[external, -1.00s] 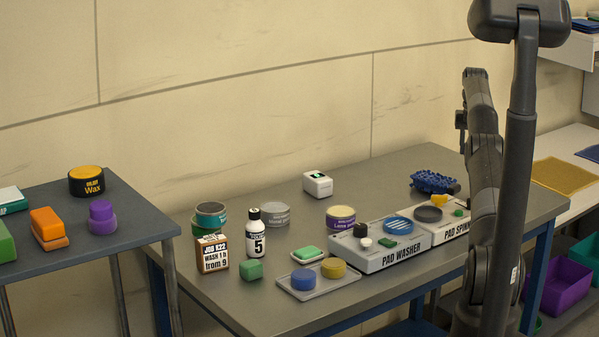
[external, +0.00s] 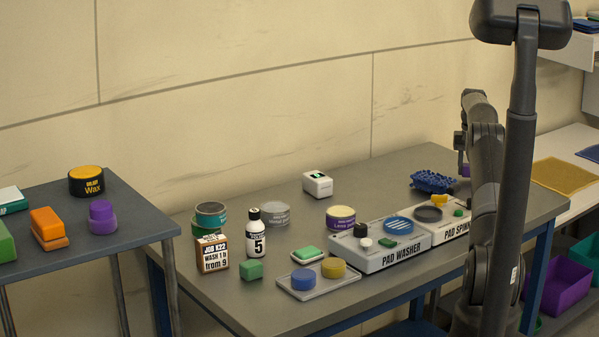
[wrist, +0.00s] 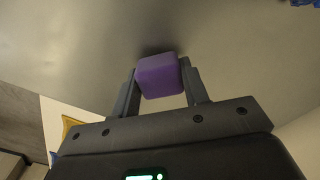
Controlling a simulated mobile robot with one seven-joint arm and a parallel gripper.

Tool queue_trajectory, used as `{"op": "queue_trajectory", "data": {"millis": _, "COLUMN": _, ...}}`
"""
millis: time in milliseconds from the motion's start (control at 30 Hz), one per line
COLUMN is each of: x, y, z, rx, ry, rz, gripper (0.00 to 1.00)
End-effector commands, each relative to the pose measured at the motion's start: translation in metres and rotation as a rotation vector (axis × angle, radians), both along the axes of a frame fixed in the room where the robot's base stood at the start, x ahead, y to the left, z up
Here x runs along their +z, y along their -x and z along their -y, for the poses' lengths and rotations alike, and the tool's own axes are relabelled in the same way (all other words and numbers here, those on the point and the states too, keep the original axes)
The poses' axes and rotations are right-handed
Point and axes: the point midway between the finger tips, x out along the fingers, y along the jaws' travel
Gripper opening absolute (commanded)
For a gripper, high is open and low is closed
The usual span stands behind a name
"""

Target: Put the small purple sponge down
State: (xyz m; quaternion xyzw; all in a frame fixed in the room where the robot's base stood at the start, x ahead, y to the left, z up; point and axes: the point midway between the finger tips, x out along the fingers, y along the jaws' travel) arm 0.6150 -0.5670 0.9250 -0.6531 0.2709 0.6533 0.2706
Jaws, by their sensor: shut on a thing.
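The small purple sponge (wrist: 160,76) is between the two fingers of my gripper (wrist: 161,84) in the wrist view, and the gripper is shut on it. The grey tabletop (wrist: 100,35) is beyond the sponge, with a dark shadow close by it. I cannot tell whether the sponge touches the table. In the external view a bit of the sponge (external: 466,170) shows at my gripper (external: 462,160), near the right end of the table, partly hidden by my arm.
A blue noodle-like mitt (external: 433,181) lies left of my gripper. The pad spinner (external: 455,228) and pad washer (external: 385,249) stand along the front. A white cube device (external: 317,184) is farther left. Bare tabletop (external: 385,178) lies between it and the mitt.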

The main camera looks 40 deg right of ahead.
Motion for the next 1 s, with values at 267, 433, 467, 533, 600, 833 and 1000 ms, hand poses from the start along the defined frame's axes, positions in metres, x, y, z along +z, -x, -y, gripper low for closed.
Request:
{"op": "queue_trajectory", "data": {"millis": 267, "x": 0.0, "y": 0.0, "z": 0.0, "rx": 0.0, "ry": 0.0, "rz": 0.0, "gripper": 0.2}}
{"op": "queue_trajectory", "data": {"millis": 433, "x": -0.003, "y": 0.0, "z": 0.0, "rx": 0.0, "ry": 0.0, "rz": 0.0, "gripper": 0.2}}
{"op": "queue_trajectory", "data": {"millis": 467, "x": -0.003, "y": 0.0, "z": 0.0, "rx": 0.0, "ry": 0.0, "rz": 0.0, "gripper": 0.2}}
{"op": "queue_trajectory", "data": {"millis": 533, "x": -0.005, "y": 0.0, "z": 0.0, "rx": 0.0, "ry": 0.0, "rz": 0.0, "gripper": 0.2}}
{"op": "queue_trajectory", "data": {"millis": 600, "x": -0.006, "y": 0.0, "z": 0.0, "rx": 0.0, "ry": 0.0, "rz": 0.0, "gripper": 0.2}}
{"op": "queue_trajectory", "data": {"millis": 833, "x": -0.011, "y": 0.0, "z": 0.0, "rx": 0.0, "ry": 0.0, "rz": 0.0, "gripper": 0.2}}
{"op": "queue_trajectory", "data": {"millis": 1000, "x": -0.012, "y": 0.0, "z": 0.0, "rx": 0.0, "ry": 0.0, "rz": 0.0, "gripper": 0.49}}
